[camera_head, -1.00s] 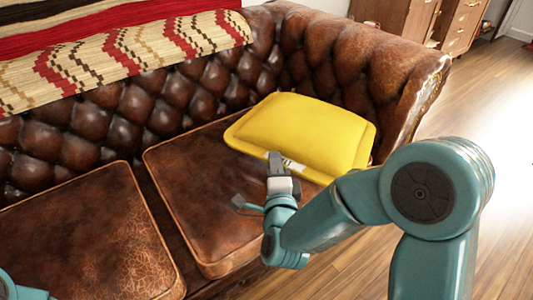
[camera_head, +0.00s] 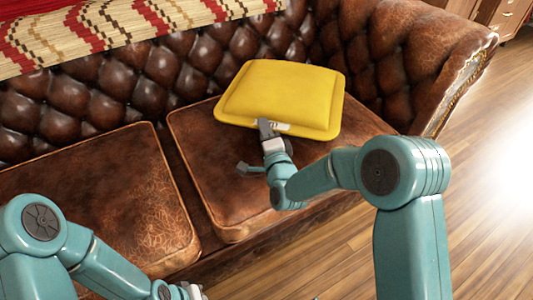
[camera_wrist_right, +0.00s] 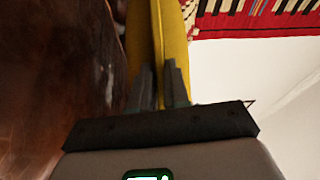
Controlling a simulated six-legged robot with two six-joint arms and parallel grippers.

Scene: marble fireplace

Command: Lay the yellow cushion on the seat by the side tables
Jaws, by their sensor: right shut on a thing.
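The yellow cushion (camera_head: 285,90) is over the right-hand seat (camera_head: 215,175) of a brown leather sofa, roughly level, near the backrest. I cannot tell whether it rests on the seat or is held just above it. My right gripper (camera_head: 266,127) is shut on the cushion's near edge. In the right wrist view, the yellow edge (camera_wrist_right: 160,40) runs between the two fingers of the right gripper (camera_wrist_right: 158,82). My left gripper (camera_head: 185,291) shows only partly at the bottom edge, low in front of the sofa; its fingers are not clear.
The tufted backrest (camera_head: 110,75) and right armrest (camera_head: 400,50) bound the seat. A patterned blanket (camera_head: 130,25) lies over the backrest. Wooden drawers (camera_head: 508,15) stand at the upper right. The left seat cushion (camera_head: 90,200) is bare. Open wood floor (camera_head: 480,180) lies at right.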

